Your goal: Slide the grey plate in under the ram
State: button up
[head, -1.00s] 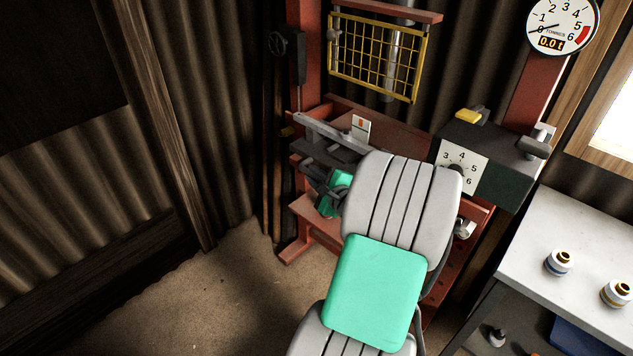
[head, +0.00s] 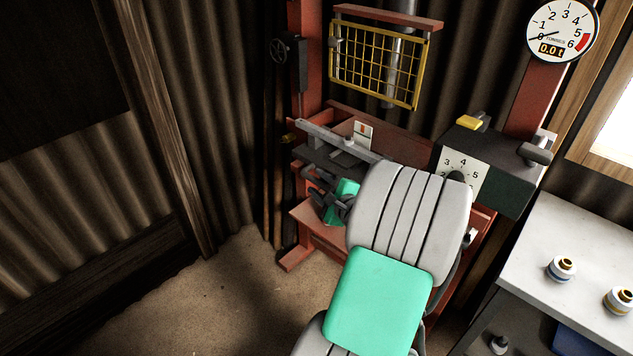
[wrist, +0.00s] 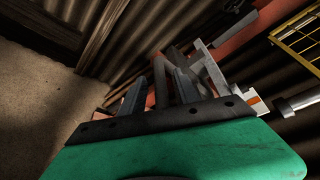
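A dark grey plate (head: 322,157) appears to lie on the red press bed at the left, below a long light-grey bar (head: 325,134). Its right part is hidden by my arm. The ram (head: 404,60) is a steel cylinder behind the yellow guard; a steel rod, probably the ram (wrist: 300,101), shows at the right of the wrist view. My gripper (head: 312,182) is low at the bed's left front, beside the plate. In the wrist view its two dark fingers (wrist: 158,80) stand apart. A dark piece shows between them; I cannot tell whether they touch it.
The yellow mesh guard (head: 375,62) hangs in front of the ram. A dark control box (head: 490,165) with a dial and a tonnes gauge (head: 562,28) reading 0.0 stand at the right. A white bench (head: 560,225) holds small pots. The floor at left is clear.

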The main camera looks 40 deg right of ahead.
jog(key=v, duration=0.6)
